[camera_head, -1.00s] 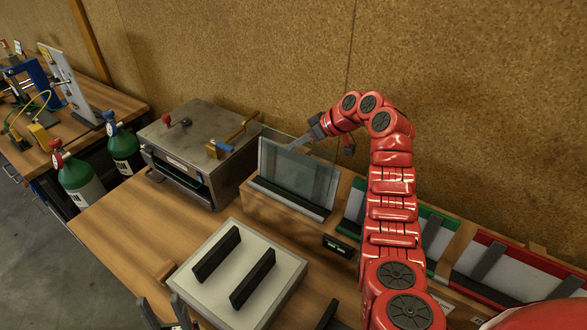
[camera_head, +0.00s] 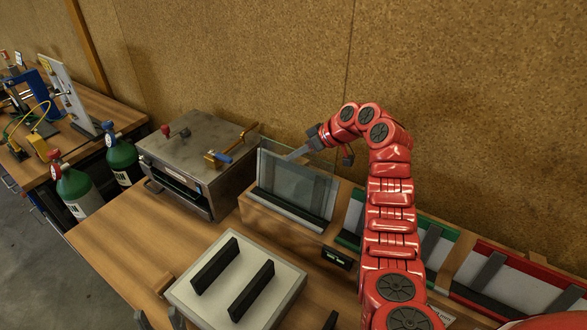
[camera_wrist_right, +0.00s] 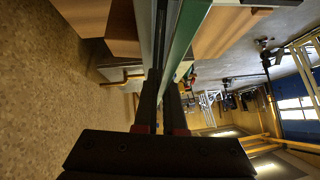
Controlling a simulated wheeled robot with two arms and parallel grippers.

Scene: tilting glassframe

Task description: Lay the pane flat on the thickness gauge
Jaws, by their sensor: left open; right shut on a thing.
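The pane (camera_head: 298,185) is clear glass and stands nearly upright in the wooden rack (camera_head: 285,228) behind the bench's middle. My right gripper (camera_head: 298,153) is shut on the pane near its upper edge. In the right wrist view the right gripper's dark fingers (camera_wrist_right: 162,85) close around a thin sheet seen edge-on. A square light plate with two black bars (camera_head: 204,292), which looks like the thickness gauge, lies in front of the rack with nothing on it. My left gripper (camera_head: 160,320) is open and empty at the bottom edge, mostly cut off.
A metal oven-like box (camera_head: 195,150) stands left of the rack. Green-framed (camera_head: 432,240) and red-framed (camera_head: 515,275) slots continue the rack to the right, behind my right arm. A small display (camera_head: 336,258) sits at the rack's front. Gas bottles (camera_head: 78,190) stand at left.

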